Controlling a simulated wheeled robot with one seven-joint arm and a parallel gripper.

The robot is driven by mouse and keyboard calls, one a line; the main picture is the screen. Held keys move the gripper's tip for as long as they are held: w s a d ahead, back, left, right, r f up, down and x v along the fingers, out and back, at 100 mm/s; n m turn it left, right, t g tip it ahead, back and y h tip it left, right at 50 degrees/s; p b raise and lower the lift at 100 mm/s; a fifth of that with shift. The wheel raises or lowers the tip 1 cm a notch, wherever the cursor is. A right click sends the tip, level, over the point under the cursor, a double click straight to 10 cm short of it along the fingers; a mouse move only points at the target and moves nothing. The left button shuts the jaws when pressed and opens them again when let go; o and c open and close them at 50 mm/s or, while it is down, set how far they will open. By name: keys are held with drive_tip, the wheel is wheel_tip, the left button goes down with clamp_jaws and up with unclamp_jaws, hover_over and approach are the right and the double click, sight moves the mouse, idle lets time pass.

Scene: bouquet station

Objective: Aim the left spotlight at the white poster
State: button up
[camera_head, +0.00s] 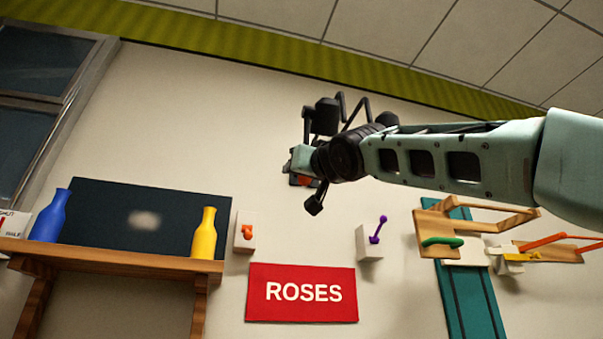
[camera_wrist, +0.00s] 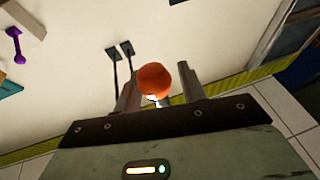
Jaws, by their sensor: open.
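My gripper (camera_head: 298,165) is raised in front of the wall in the head view, with its jaws open. In the wrist view a round orange knob (camera_wrist: 154,79) sits between the open fingers of my gripper (camera_wrist: 158,88); whether they touch it is unclear. A bit of orange (camera_head: 304,181) also shows at the gripper in the head view. Dark boxy parts (camera_head: 325,117) on thin bars show beside the gripper; I cannot tell whether they belong to a spotlight. No plain white poster is clearly visible; a red ROSES poster (camera_head: 302,292) hangs on the wall.
A wooden shelf (camera_head: 110,262) at left holds a blue bottle (camera_head: 50,215) and a yellow bottle (camera_head: 204,234) before a dark panel (camera_head: 140,200). Wall plates carry an orange switch (camera_head: 245,232) and a purple lever (camera_head: 377,230). Wooden racks (camera_head: 437,222) stand at right.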

drive_tip(key=b+v, duration=1.1)
drive_tip(key=v, duration=0.6)
drive_tip(key=shift+b, duration=0.4)
drive_tip(key=shift+s+d+f, duration=0.1)
drive_tip(key=shift+s, duration=0.05)
